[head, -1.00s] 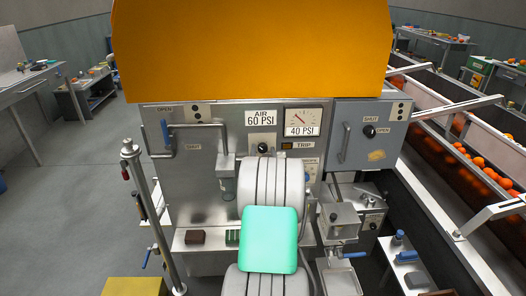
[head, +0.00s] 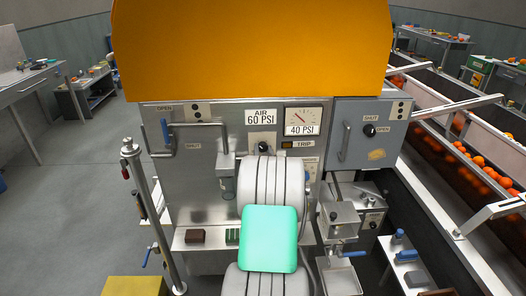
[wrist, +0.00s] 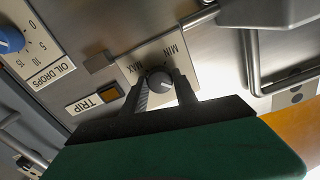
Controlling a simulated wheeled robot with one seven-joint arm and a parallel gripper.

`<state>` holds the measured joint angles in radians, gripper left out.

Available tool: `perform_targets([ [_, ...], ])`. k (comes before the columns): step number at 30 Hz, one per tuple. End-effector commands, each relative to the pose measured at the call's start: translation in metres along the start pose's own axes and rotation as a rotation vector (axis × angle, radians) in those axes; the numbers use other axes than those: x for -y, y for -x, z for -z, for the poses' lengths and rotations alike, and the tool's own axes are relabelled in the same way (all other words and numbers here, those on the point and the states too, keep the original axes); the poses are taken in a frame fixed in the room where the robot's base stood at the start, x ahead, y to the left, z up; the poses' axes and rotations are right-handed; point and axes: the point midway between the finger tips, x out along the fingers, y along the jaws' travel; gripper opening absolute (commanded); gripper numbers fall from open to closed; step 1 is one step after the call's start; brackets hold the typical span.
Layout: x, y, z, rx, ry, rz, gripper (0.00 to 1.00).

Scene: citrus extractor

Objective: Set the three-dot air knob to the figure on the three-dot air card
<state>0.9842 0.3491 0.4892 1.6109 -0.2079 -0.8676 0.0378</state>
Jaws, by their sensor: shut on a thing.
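The air knob (head: 264,146) is a small dark round knob on the steel panel, below the air card. In the wrist view the knob (wrist: 159,81) has a light pointer mark and sits on a plate marked MIN and MAX. My gripper (wrist: 161,88) is shut on it, one dark finger on each side. The air card (head: 261,117) reads AIR 60 PSI. Beside it, the gauge (head: 303,116) has a red needle leaning to the upper left and a 40 PSI label. In the head view my arm hides the gripper.
A TRIP label and amber lamp (wrist: 109,94) are left of the knob in the wrist view, with a blue OIL DROPS knob (wrist: 9,40) beyond. A handle bar (wrist: 197,17) runs close above the knob. A dotted plate (head: 197,112) is on the panel's upper left.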

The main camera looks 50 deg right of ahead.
Motion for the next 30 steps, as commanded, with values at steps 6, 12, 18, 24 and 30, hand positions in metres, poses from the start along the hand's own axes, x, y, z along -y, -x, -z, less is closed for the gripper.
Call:
perform_targets([
  [6, -0.0002, 0.0, -0.0013, 0.0, -0.026, 0.0, 0.0],
  [12, -0.0005, -0.0001, -0.0031, -0.001, -0.114, 0.001, 0.0],
  [18, -0.0006, -0.0001, -0.0043, -0.002, -0.264, 0.001, 0.0],
  [24, -0.0007, -0.0002, -0.0035, -0.003, -0.435, 0.002, 0.0],
  [30, -0.0007, -0.0002, -0.0026, -0.003, -0.591, 0.001, 0.0],
])
